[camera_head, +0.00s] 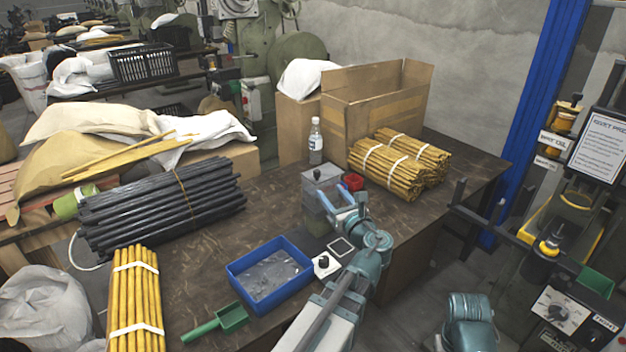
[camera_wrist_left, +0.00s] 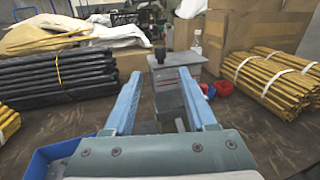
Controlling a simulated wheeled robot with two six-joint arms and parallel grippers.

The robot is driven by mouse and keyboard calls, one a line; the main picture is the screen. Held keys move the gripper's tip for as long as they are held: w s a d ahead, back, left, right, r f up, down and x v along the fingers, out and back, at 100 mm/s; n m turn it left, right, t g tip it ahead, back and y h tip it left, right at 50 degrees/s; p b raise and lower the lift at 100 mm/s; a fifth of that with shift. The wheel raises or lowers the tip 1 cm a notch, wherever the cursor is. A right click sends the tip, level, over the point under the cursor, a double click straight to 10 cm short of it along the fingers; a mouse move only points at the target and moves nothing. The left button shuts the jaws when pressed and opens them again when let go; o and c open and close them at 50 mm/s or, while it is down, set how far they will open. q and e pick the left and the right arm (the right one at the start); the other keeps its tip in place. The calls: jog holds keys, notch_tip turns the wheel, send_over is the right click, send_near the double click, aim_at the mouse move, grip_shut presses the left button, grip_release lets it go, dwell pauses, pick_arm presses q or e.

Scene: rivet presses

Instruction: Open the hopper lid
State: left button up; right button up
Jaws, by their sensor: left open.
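The hopper is a small grey box with a flat grey lid (camera_head: 322,177) and a dark knob on top, standing on the bench. The lid looks closed. In the left wrist view the lid (camera_wrist_left: 177,60) and its dark knob (camera_wrist_left: 160,54) show straight ahead, past my fingertips. My left gripper (camera_head: 338,196) is open and empty, at the near side of the hopper. Its two blue fingers are spread apart in the left wrist view (camera_wrist_left: 160,76). I cannot tell whether a finger touches the hopper. My right gripper is not in view.
A clear bottle (camera_head: 315,141) stands behind the hopper, and a red container (camera_head: 352,181) sits beside it. Yellow rod bundles (camera_head: 390,168) lie to the right, black rods (camera_head: 160,207) to the left. A blue tray (camera_head: 236,276) and a green scoop (camera_head: 233,317) are nearer.

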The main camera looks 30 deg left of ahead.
aim_at(323, 169)
pick_arm(q)
jog(key=shift+m, duration=0.3)
jog(key=x, duration=1.4)
jog(key=shift+r, duration=0.25)
grip_shut()
dwell(0.8)
